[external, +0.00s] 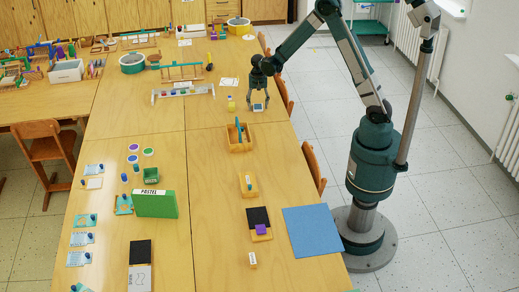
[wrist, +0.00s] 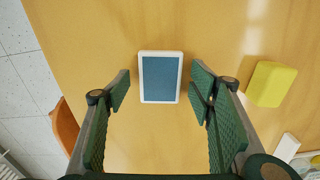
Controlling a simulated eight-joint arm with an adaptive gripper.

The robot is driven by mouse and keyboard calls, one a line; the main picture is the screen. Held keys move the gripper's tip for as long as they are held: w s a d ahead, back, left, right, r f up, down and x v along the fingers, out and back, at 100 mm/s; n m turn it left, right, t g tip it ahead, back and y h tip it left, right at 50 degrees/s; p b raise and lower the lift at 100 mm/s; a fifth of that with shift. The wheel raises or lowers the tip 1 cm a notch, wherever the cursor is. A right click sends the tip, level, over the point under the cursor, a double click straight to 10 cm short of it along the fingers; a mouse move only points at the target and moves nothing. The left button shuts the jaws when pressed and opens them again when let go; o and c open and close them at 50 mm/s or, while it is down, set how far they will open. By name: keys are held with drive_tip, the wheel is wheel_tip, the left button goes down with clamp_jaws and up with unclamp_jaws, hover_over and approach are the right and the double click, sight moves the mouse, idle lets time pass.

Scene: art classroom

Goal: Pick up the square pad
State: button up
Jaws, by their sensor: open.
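A flat pad with a blue-grey face and a white rim (wrist: 160,77) lies on the wooden table, between and slightly ahead of my open fingers in the wrist view. It looks a little longer than wide there. In the external view the same pad (external: 258,107) shows small below my gripper (external: 259,98). My gripper (wrist: 161,92) points down over it, with a gap on each side and nothing held. Its height above the table is hard to tell.
A yellow block (wrist: 271,84) lies right of the fingers in the wrist view. An orange-yellow tray (external: 238,146) with an upright blue-green piece stands nearer the camera. A rack (external: 183,91) stands to the left. A chair (external: 284,96) sits close to the table's right edge.

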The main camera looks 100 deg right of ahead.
sight(258, 107)
drive_tip(key=shift+c, duration=0.4)
drive_tip(key=c, duration=1)
drive_tip(key=shift+r, duration=0.1)
drive_tip(key=shift+r+p, duration=1.1)
drive_tip(key=shift+r, duration=3.8)
